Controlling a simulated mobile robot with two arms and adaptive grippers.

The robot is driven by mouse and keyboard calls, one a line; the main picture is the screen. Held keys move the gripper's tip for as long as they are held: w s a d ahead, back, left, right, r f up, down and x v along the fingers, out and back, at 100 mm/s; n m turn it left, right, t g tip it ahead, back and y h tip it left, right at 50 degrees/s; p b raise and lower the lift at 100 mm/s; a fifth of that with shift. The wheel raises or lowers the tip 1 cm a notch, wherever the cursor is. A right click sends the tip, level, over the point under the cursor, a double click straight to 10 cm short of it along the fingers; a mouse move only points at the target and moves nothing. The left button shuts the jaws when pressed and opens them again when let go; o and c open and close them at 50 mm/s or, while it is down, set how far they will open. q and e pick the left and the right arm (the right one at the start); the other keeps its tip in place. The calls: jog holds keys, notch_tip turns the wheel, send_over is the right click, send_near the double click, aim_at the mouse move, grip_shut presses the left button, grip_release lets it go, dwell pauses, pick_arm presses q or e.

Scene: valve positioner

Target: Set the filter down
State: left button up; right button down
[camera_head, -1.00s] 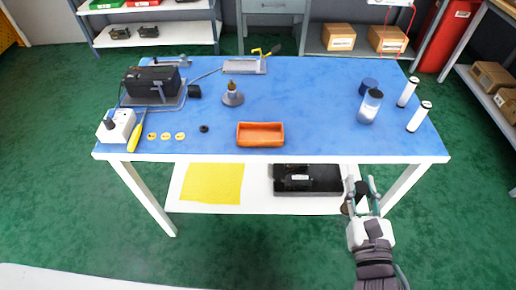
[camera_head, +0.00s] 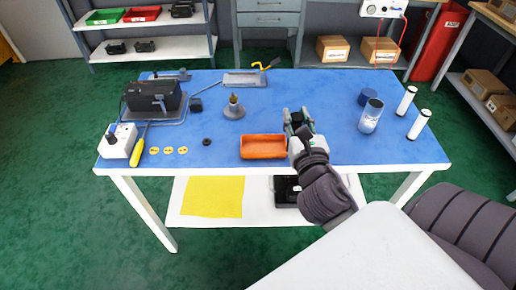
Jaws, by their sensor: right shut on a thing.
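My right gripper (camera_head: 298,115) is over the blue tabletop, just right of the orange tray (camera_head: 263,154). It is shut on a small dark thing (camera_head: 296,121), which I take to be the filter. The fingers and hand hide most of that thing, and I cannot tell whether it touches the tabletop. My left gripper is not in view.
The blue table (camera_head: 322,90) has free room behind and right of my gripper. A grey cone-shaped piece (camera_head: 234,108) stands left. A yellow sheet (camera_head: 213,196) lies below.

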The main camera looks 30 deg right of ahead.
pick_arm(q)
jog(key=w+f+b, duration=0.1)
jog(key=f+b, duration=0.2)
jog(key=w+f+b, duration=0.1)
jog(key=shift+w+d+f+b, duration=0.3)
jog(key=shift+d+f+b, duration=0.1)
pick_arm(e)
jog(key=w+a+f+m+g+h, duration=0.1)
jog(key=w+f+h, duration=0.1)
jog(key=w+f, duration=0.6)
jog(key=shift+w+a+f, duration=0.35)
jog(key=shift+w, duration=0.8)
jog(key=shift+f, duration=0.1)
jog(key=c, duration=0.9)
grip_release()
jog(key=shift+o, duration=0.2)
